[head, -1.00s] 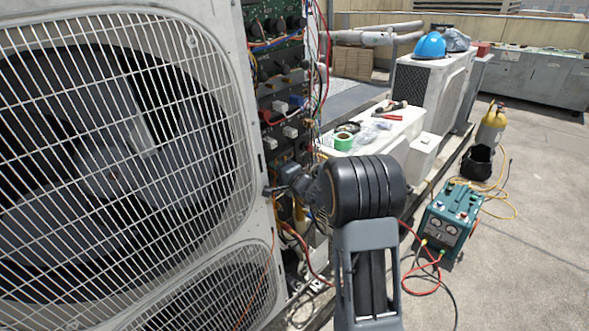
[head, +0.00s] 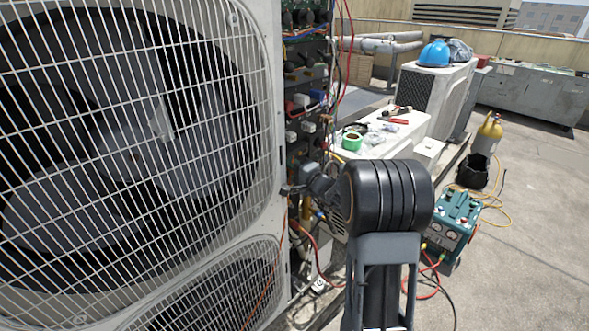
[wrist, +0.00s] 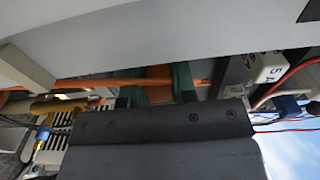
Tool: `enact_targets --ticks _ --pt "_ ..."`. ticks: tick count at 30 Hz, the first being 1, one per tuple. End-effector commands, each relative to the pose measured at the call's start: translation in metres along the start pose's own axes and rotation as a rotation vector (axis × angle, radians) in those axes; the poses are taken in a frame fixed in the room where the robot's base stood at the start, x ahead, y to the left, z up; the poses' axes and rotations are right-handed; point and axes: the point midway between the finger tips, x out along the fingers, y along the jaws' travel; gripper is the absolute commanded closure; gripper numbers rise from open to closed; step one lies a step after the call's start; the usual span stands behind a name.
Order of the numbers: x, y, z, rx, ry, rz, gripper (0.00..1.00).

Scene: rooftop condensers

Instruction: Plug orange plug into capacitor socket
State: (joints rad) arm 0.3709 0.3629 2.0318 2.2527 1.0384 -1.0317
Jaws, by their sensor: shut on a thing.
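The orange plug (wrist: 158,88) sits between the two green-padded fingers of my gripper (wrist: 159,82) in the wrist view, and the gripper is shut on it. An orange cable runs sideways past the fingers in the wrist view. In the head view my gripper (head: 291,189) is at the edge of the condenser's open electrical bay, and the plug cannot be made out there. I cannot pick out the capacitor socket in either view; my arm hides part of the lower bay.
The condenser (head: 268,130) with its fan grilles fills the left. Loose red and black wires hang by the bay. A white unit (head: 385,140) with tools and green tape (head: 351,141) stands behind my arm. A teal machine (head: 452,225) with hoses stands right on open roof floor.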

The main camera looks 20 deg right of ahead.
Motion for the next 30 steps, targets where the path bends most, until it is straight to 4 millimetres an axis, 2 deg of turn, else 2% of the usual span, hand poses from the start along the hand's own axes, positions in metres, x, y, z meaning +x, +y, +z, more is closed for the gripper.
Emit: enact_targets --ticks 1,9,13,30 --pt "-0.002 0.004 0.005 0.002 -0.025 0.002 1.00" --pt "-0.022 0.004 -0.018 0.016 -0.006 -0.004 1.00" --pt "-0.028 0.004 -0.023 0.018 0.000 -0.004 1.00" --pt "-0.030 0.003 -0.023 0.016 0.002 -0.004 1.00"
